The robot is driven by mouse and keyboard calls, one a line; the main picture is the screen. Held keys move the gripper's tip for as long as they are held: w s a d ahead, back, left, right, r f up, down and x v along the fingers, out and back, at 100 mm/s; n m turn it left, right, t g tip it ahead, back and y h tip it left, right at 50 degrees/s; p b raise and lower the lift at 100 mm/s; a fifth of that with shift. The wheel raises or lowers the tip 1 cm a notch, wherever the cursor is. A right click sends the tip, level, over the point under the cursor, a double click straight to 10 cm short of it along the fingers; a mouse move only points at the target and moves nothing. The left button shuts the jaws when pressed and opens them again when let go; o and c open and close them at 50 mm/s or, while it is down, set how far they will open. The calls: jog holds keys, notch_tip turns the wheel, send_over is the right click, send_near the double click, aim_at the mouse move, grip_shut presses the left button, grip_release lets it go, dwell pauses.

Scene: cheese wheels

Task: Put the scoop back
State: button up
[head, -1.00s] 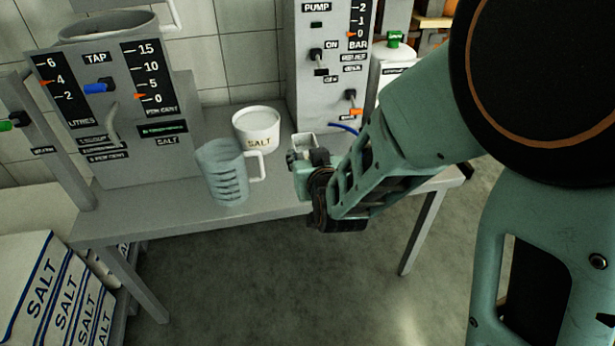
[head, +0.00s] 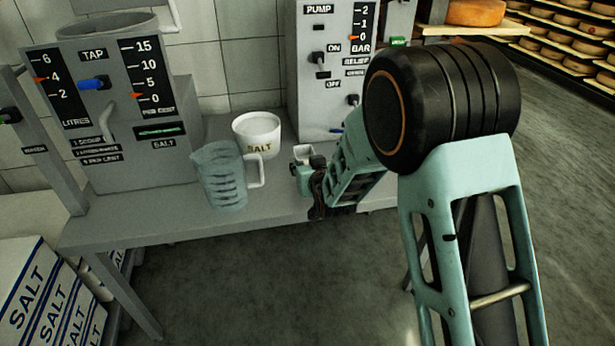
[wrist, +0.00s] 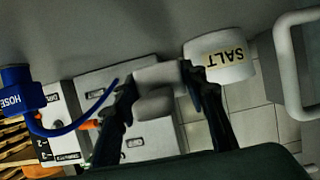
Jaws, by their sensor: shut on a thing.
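My gripper (head: 306,172) is shut on a small pale scoop (head: 303,153), just right of the clear measuring jug and above or at the bench top; the exact height is hard to tell. In the wrist view the scoop (wrist: 156,100) sits between my two dark fingers. The white salt tub (head: 257,133) stands upright on the bench, behind and left of my gripper. It also shows in the wrist view (wrist: 217,62), apart from the scoop. The inside of the tub is mostly hidden.
The clear jug (head: 222,178) stands on the grey bench (head: 165,214), its handle toward my gripper. The tap unit (head: 125,165) is left and the pump unit (head: 318,75) is behind. A blue hose (wrist: 62,130) shows in the wrist view. Salt sacks (head: 55,290) lie lower left.

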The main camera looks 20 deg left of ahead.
jog(key=shift+w+f, duration=0.35)
jog(key=shift+f, duration=0.15)
jog(key=shift+w+a+f+b, duration=0.1)
jog(key=shift+f+b, duration=0.65)
jog(key=shift+f, duration=0.8)
jog(key=shift+f, duration=0.2)
jog(key=o, duration=1.1)
jog(key=shift+o, duration=0.2)
jog(key=shift+r, duration=0.35)
jog(key=p+v, duration=0.2)
jog(key=v, duration=1)
jog(key=shift+f, duration=0.1)
